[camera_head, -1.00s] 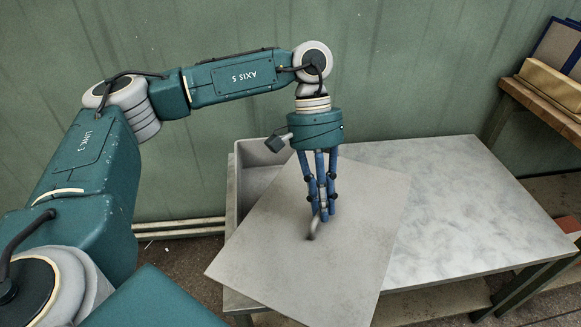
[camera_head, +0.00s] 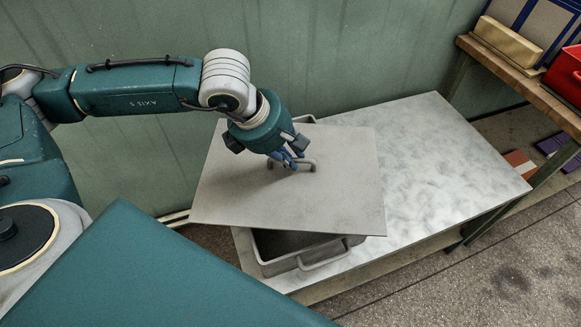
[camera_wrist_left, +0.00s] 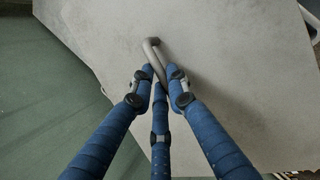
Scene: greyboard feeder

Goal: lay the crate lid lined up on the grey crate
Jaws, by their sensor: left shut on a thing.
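My left gripper (camera_head: 286,158), with blue fingers, is shut on the bar handle (camera_head: 309,166) of the flat grey crate lid (camera_head: 335,198). The handle also shows between the fingers in the left wrist view (camera_wrist_left: 154,55). The lid is held over the grey crate (camera_head: 318,262) and hides most of it. The crate stands on the left part of the table. Its front end, with a handle and dark interior, shows below the lid's front edge. The lid is turned relative to the crate and overhangs it to the left. My right gripper is not in view.
The marbled table top (camera_head: 430,165) is bare to the right of the crate. A wooden shelf (camera_head: 520,85) at the right holds a tan box (camera_head: 508,42) and a red bin (camera_head: 566,75). A green wall stands close behind the table.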

